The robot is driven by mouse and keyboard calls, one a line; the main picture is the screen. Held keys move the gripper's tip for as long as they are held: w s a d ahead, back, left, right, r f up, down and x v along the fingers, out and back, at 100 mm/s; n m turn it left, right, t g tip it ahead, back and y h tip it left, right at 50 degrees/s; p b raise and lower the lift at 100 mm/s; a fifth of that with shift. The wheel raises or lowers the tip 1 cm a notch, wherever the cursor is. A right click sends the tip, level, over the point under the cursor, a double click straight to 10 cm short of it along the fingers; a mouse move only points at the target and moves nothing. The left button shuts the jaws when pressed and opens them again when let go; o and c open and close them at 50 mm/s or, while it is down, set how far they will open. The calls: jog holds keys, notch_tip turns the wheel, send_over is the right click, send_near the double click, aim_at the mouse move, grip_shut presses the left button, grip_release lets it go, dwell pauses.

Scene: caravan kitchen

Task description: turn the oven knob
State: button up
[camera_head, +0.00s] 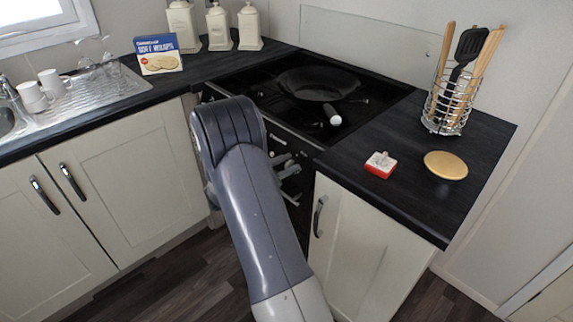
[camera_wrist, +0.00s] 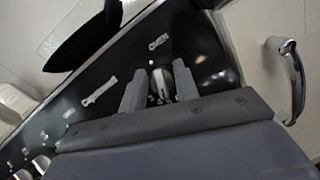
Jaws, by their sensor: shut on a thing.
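The oven (camera_head: 290,143) has a dark front panel below the black hob, and my arm hides much of it in the head view. In the wrist view, the dark panel (camera_wrist: 205,62) carries pale markings. My gripper (camera_wrist: 160,88) has its two grey fingers at either side of a silver oven knob (camera_wrist: 180,76) and is shut on it. The fingers and the gripper body partly hide this knob, so its turn angle cannot be told. More silver knobs (camera_wrist: 40,162) show at the lower left. My gripper (camera_head: 287,165) also shows at the oven front in the head view.
A black pan (camera_head: 318,84) sits on the hob. The right counter holds a wire utensil holder (camera_head: 447,106), a red and white item (camera_head: 380,165) and a round tan item (camera_head: 446,165). A cupboard handle (camera_wrist: 288,80) sticks out right of the gripper.

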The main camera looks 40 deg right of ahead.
jog(key=shift+c, duration=1.1)
jog(key=n+t+p, duration=0.1)
jog(key=n, duration=0.2)
jog(key=shift+r+t, duration=0.15)
jog(key=shift+t, duration=0.15)
jog(key=n+t, duration=0.1)
jog(key=n, duration=0.2)
jog(key=shift+n+t+p, duration=0.35)
jog(key=shift+n+t, duration=0.05)
jog(key=o, duration=0.9)
jog(key=shift+o, duration=0.2)
jog(key=s+a, duration=0.1)
jog(key=a, duration=0.9)
jog(key=shift+a+f+b, duration=0.25)
jog(key=shift+a+b, duration=0.1)
jog(key=shift+a, duration=0.05)
